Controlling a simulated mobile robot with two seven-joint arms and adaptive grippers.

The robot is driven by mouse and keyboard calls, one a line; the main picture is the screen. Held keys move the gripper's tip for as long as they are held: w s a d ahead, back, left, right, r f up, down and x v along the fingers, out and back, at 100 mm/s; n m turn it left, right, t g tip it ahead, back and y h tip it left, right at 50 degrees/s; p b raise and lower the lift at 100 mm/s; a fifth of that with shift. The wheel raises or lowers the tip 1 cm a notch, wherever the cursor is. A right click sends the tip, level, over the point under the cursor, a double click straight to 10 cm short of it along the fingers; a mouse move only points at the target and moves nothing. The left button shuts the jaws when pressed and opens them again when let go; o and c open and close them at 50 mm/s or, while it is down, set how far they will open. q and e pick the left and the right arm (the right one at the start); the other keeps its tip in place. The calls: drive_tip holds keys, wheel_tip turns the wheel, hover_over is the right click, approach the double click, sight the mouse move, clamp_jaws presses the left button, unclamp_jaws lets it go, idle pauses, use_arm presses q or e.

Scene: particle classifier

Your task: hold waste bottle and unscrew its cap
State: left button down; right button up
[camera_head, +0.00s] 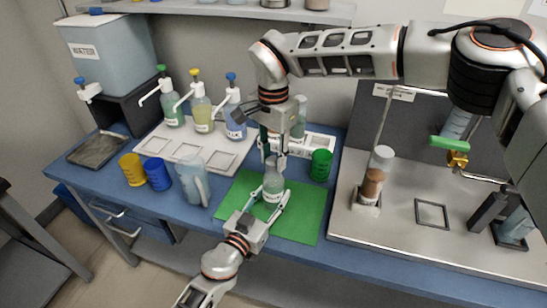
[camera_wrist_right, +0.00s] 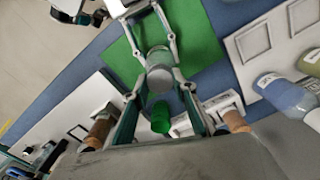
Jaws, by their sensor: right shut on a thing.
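The waste bottle (camera_head: 273,188), clear with a pale label, stands upright over the green mat (camera_head: 305,220). My left gripper (camera_head: 264,203) reaches in from the front, with its two fingers around the bottle's body. My right gripper (camera_head: 273,155) points down from above and is shut on the top of the bottle, at its cap, which its fingers mostly hide in the head view. The right wrist view looks down on the round grey top (camera_wrist_right: 160,78) between the right fingers, with the left fingers beyond. I cannot see whether the cap has turned.
A green cup (camera_head: 321,165) stands close right of the bottle. A clear jug (camera_head: 192,180), a blue cup (camera_head: 157,174) and a yellow cup (camera_head: 132,170) stand to the left. Several pump bottles stand behind on a white tray (camera_head: 235,155). A steel plate (camera_head: 400,225) lies to the right.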

sight(274, 161)
use_arm(q)
drive_tip(key=shift+f, duration=0.1)
use_arm(e)
drive_tip(key=shift+r, duration=0.95)
drive_tip(key=shift+r, duration=2)
use_arm(q)
drive_tip(key=c, duration=1.2)
unclamp_jaws()
drive_tip(key=shift+o, duration=0.2)
drive_tip(key=shift+s+a, duration=0.1)
